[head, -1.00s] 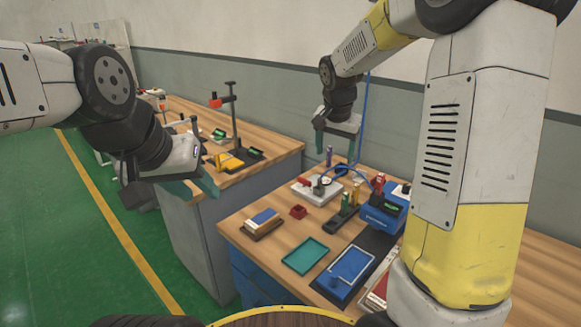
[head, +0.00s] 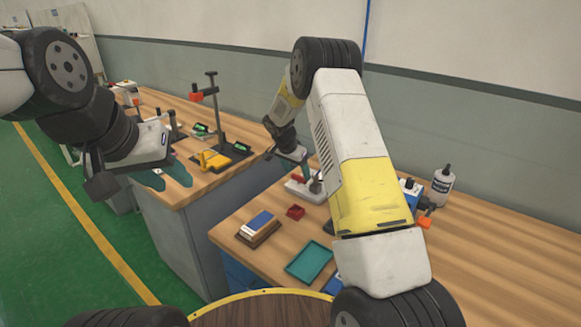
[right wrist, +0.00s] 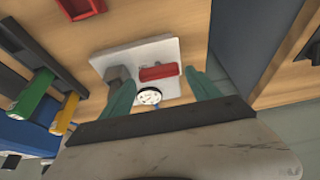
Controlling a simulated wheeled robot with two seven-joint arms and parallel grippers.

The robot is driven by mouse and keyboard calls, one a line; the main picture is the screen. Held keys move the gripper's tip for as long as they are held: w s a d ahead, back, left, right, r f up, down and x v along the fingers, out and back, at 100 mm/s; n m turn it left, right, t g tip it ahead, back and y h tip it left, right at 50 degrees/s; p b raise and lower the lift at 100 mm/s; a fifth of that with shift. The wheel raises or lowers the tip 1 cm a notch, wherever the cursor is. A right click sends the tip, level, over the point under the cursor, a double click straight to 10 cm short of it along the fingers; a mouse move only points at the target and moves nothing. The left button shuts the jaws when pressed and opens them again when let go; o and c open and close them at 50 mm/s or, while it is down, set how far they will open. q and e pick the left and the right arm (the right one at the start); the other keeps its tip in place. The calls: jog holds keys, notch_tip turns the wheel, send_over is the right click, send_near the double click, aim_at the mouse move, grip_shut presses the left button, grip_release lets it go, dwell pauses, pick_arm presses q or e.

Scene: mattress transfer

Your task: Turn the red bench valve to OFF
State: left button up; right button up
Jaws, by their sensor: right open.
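The red valve handle (right wrist: 158,72) lies across a pale square plate (right wrist: 130,55) on the bench in the right wrist view. A grey block (right wrist: 118,75) and a round white gauge (right wrist: 148,97) are on the same plate. My right gripper (right wrist: 163,93) is open, its two teal fingers apart just in front of the handle; the handle is not clasped. In the head view the plate (head: 310,193) is partly hidden behind my right arm and gripper (head: 303,168). My left gripper (head: 165,178) is open and empty near the left bench.
A small red tray (head: 295,212), a teal tray (head: 309,261) and a blue-and-white block (head: 257,223) sit on the bench. Green and yellow tools (right wrist: 35,95) stand left of the plate in the right wrist view. A bottle (head: 441,186) stands at the right.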

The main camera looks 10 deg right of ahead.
jog(key=shift+x, duration=1.15)
jog(key=shift+c, duration=0.2)
jog(key=c, duration=1.1)
jog(key=shift+o, duration=0.2)
